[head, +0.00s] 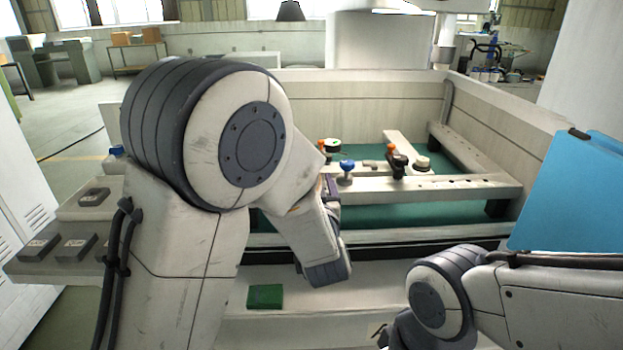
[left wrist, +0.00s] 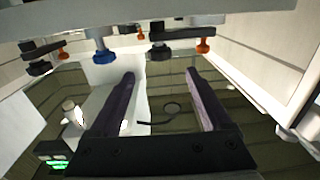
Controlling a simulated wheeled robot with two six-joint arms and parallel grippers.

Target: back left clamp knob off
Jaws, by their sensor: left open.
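In the head view, a rail in the tank carries a blue knob (head: 347,166) and a black clamp with an orange knob (head: 391,147). My left gripper (head: 332,186) is just left of the blue knob. In the left wrist view, my left gripper (left wrist: 160,76) is open with nothing between its purple fingers. Beyond them, a blue knob (left wrist: 104,55), black knobs (left wrist: 160,52) and orange knobs (left wrist: 203,46) hang from the top. I cannot tell which is the back left one.
The pale tank wall (head: 360,98) surrounds the rails. A green block (head: 265,296) lies on the front ledge. Dark blocks (head: 77,246) sit on the left side shelf. A blue panel (head: 572,195) stands at the right. My right gripper (head: 378,331) is low and mostly hidden.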

